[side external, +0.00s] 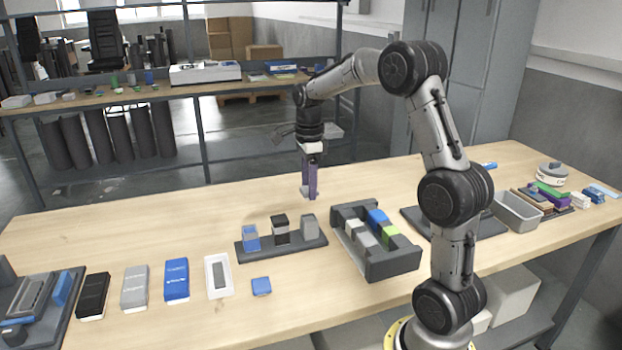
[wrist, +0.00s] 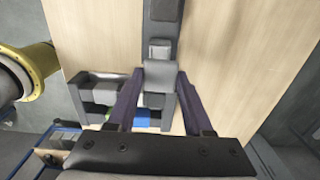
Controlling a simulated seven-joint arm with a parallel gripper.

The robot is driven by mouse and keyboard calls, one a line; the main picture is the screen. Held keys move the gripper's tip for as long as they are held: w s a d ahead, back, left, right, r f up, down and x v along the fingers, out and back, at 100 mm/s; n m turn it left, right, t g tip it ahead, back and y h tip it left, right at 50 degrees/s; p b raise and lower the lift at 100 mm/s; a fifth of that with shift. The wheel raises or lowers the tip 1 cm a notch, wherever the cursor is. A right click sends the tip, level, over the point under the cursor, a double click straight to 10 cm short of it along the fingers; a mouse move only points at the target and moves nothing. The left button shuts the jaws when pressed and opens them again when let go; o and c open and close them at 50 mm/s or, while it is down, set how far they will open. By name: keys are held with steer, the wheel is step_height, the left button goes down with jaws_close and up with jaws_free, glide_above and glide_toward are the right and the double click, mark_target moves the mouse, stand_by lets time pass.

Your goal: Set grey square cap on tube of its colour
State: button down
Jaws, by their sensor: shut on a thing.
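My gripper (side external: 309,194) points down above the table behind the rack, its purple fingers shut on a grey square cap (wrist: 160,77). In the side view the fingers mostly hide the cap. The dark rack (side external: 252,253) holds three square tubes in a row: a blue tube (side external: 251,242), a black tube (side external: 281,237) with a black top, and a grey tube (side external: 309,230) at the right end. The cap is apart from the tubes. In the wrist view, a grey tube (wrist: 159,49) shows just beyond the cap.
A dark divided tray (side external: 392,269) with blue, green, grey and white blocks stands right of the rack. A blue square piece (side external: 261,286) and a white slotted tray (side external: 209,282) lie in front. Black, grey and blue boxes (side external: 176,280) stand left. The table behind the rack is clear.

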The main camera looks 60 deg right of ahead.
steer(key=shift+f, duration=2.45)
steer(key=shift+f, duration=0.65)
stand_by(0.5)
jaws_free()
stand_by(0.3)
steer(key=shift+r, duration=3.8)
